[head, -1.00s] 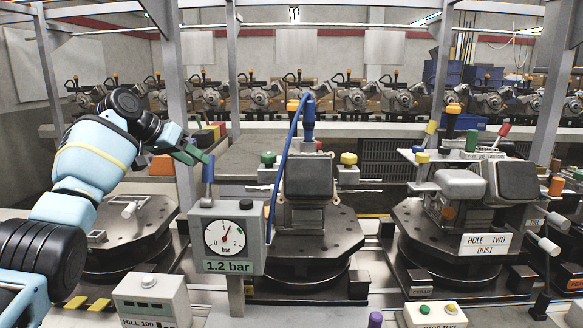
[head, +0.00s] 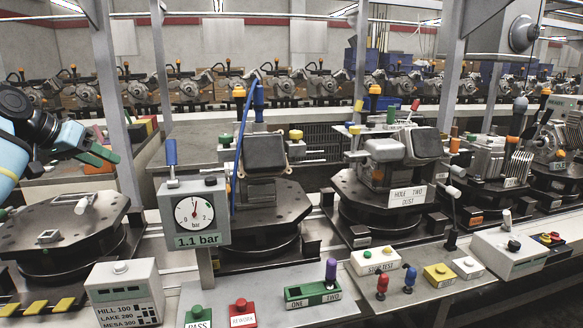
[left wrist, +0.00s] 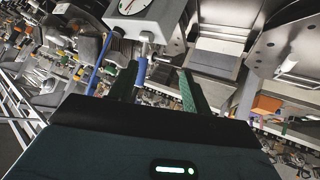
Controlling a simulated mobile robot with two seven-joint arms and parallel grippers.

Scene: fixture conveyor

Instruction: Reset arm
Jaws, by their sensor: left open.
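My left gripper (head: 103,152) reaches in from the left in the head view, with green fingers over the left turntable. In the left wrist view its green fingers (left wrist: 160,88) stand apart with nothing held between them. A blue-handled lever (head: 171,152) stands upright on the pressure gauge box (head: 195,214), which reads 1.1 bar. The gripper is left of the lever and apart from it in the head view. The blue handle (left wrist: 141,72) also shows in the left wrist view. My right gripper is not in view.
A fixture (head: 258,150) stands on the middle turntable (head: 268,212); another turntable (head: 352,196) has a HOLE TWO DUST label. In front are PASS (head: 198,316) and REWORK (head: 241,312) buttons, a ONE/TWO selector (head: 311,293) and a HILL/LAKE/MESA box (head: 125,290). Posts rise behind the gauge.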

